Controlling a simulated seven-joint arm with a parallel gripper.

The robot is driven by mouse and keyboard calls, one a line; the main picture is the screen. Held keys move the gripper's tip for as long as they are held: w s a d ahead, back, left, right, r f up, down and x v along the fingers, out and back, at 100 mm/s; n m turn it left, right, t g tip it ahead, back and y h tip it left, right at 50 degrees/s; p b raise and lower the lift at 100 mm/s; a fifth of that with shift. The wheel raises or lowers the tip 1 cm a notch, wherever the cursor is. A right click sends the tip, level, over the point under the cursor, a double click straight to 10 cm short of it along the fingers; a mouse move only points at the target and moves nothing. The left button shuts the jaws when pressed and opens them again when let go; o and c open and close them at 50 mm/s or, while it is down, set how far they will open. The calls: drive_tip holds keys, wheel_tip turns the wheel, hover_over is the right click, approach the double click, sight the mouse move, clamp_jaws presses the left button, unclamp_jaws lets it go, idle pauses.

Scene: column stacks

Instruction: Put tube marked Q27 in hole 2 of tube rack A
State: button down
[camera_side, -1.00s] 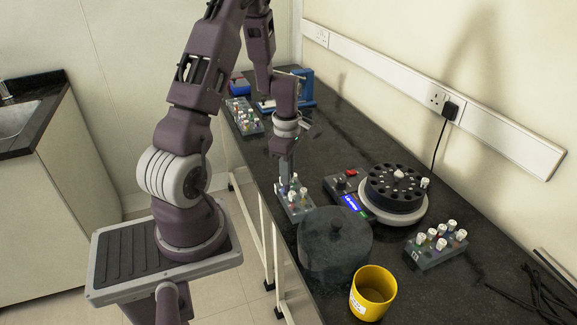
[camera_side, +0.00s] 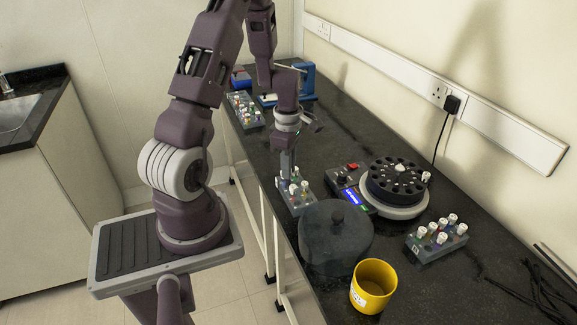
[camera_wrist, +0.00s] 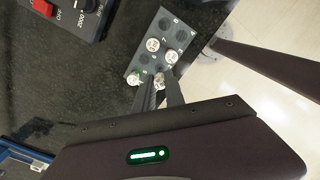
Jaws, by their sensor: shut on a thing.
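My gripper (camera_side: 290,178) points down over the small grey tube rack (camera_side: 298,206) on the near edge of the bench, left of the centrifuge. In the wrist view, my gripper (camera_wrist: 160,88) is shut on a white-capped tube (camera_wrist: 159,79) at the near end of this rack (camera_wrist: 137,62). I cannot tell whether the tube is seated or lifted, and its mark is not readable. I cannot read which rack is A.
A second rack (camera_side: 425,250) with several tubes stands at the right, and another (camera_side: 243,110) at the far left. A centrifuge (camera_side: 392,210), its dark lid (camera_side: 335,250) and a yellow cup (camera_side: 372,288) stand near the racks. Black cables lie at the right.

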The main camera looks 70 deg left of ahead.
drive_tip(key=shift+f, duration=0.6)
idle(0.6)
drive_tip(key=shift+f, duration=0.9)
drive_tip(key=c, duration=1)
unclamp_jaws()
drive_tip(key=shift+r, duration=3.05)
